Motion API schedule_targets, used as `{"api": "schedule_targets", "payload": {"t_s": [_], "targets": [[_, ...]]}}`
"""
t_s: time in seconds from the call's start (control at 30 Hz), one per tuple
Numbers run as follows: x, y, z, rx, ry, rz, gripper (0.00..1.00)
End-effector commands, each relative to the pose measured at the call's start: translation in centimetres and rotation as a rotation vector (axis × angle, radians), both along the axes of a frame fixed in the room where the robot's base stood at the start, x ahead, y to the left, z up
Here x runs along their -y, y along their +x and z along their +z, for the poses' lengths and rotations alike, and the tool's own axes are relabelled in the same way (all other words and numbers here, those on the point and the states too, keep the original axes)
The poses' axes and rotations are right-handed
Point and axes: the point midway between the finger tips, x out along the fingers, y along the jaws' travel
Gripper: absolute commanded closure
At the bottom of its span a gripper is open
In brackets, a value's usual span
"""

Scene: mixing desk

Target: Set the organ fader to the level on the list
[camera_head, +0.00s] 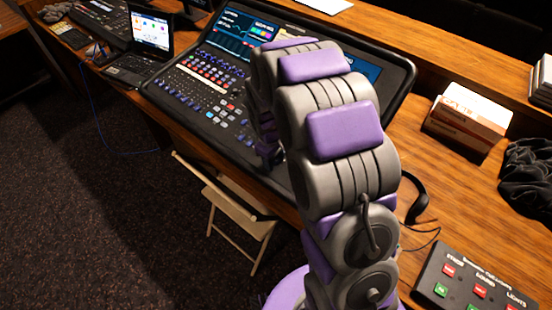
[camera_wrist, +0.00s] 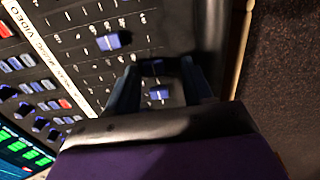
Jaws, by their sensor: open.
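The mixing desk (camera_head: 195,85) lies on the wooden table, its front part partly hidden by my arm. In the wrist view my gripper (camera_wrist: 160,66) is open over the desk's fader area, close to its edge. I cannot tell whether the fingers touch either. Another blue fader cap (camera_wrist: 113,41) is outside the fingers, to the left. No organ label is readable. A white sheet (camera_head: 325,4) lies at the back; I cannot tell if it is the list.
A laptop (camera_head: 148,45) stands left of the desk. A box (camera_head: 468,118), black cloth (camera_head: 530,175) and a button panel (camera_head: 475,280) are on the right. A folding chair (camera_head: 228,205) stands in front. Carpet is open at the left.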

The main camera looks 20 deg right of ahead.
Motion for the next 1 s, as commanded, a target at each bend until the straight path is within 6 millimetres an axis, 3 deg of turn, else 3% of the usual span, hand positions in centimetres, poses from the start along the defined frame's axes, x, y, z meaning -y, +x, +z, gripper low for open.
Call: {"api": "schedule_targets", "payload": {"t_s": [0.33, 0.87, 1.0], "targets": [[1.2, 0.0, -0.4, 0.001, 0.013, -0.003, 0.49], [0.3, 0.1, -0.4, 0.002, 0.006, 0.0, 0.99], [0.5, 0.0, -0.4, 0.001, 0.008, -0.001, 1.0]]}}
